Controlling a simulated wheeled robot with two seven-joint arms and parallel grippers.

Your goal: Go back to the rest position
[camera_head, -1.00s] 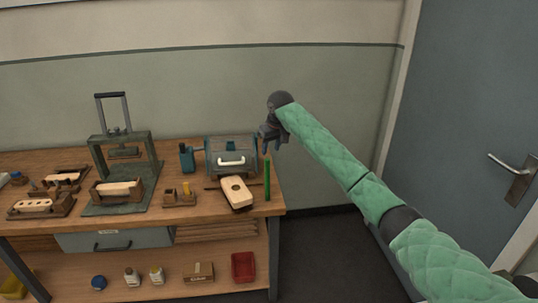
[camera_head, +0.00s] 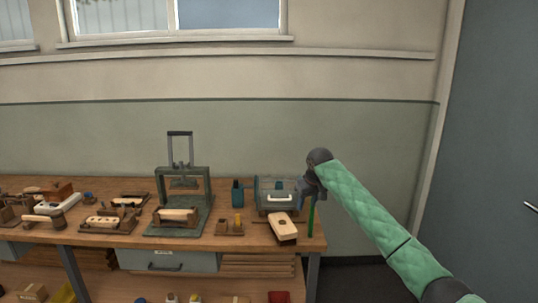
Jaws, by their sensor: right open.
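My right gripper (camera_head: 310,187) is at the end of the green padded arm that comes in from the right. It is open and stands over the right end of the workbench (camera_head: 262,239), close to an upright green rod (camera_head: 311,216). I cannot tell whether it touches the rod. Nothing shows between its fingers. A pale brush block (camera_head: 282,226) lies on the bench just left of the rod. My left gripper is not in view.
A green press (camera_head: 183,190) stands mid-bench. A grey-blue drum machine (camera_head: 275,194) with a white handle is beside my right gripper. Several wooden fixtures and tools fill the bench's left half. A drawer (camera_head: 168,260) is below. A door (camera_head: 495,130) is at right.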

